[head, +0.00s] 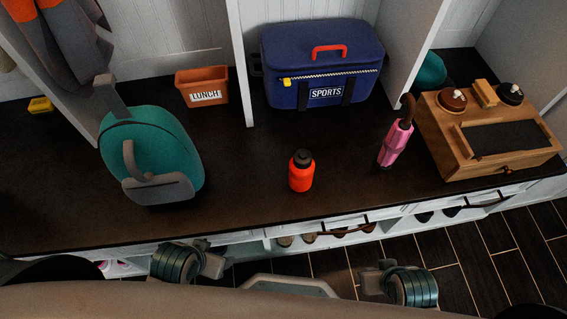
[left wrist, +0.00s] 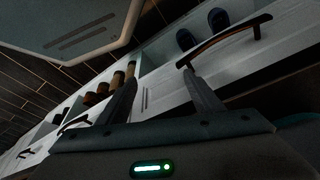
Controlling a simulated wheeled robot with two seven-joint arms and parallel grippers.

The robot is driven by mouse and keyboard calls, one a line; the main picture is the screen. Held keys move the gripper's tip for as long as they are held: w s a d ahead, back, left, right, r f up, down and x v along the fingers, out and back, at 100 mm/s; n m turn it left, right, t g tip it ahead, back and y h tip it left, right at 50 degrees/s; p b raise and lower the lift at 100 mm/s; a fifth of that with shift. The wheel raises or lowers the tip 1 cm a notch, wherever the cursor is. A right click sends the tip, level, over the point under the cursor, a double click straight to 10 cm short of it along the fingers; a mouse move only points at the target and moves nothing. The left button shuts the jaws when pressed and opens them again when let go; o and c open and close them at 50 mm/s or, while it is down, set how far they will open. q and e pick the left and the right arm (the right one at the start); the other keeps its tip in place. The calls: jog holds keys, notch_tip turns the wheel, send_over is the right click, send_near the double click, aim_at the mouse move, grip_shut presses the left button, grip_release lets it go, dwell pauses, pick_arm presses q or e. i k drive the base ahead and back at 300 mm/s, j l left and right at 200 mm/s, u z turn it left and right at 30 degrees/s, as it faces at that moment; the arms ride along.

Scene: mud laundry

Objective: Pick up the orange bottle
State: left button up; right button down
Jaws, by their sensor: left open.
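The orange bottle (head: 301,174) stands upright on the dark bench top, near its front edge and in the middle of the head view. It has a black cap and nothing touches it. My left gripper (left wrist: 158,77) shows in the left wrist view with its two fingers apart and nothing between them. It is in front of the white drawer fronts, and the bottle is not in that view. In the head view only links of my arms show at the bottom edge. My right gripper is not in view.
A teal backpack (head: 150,155) stands left of the bottle, a pink umbrella (head: 395,145) to its right. Behind are a blue sports bag (head: 322,68) and an orange lunch bin (head: 203,86). A wooden box (head: 485,145) is far right. The bench around the bottle is clear.

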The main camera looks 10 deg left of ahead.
aim_at(301, 168)
jog(key=l+u, duration=0.3)
jog(key=l, duration=0.4)
jog(key=l+u, duration=0.25)
jog(key=l, duration=0.5)
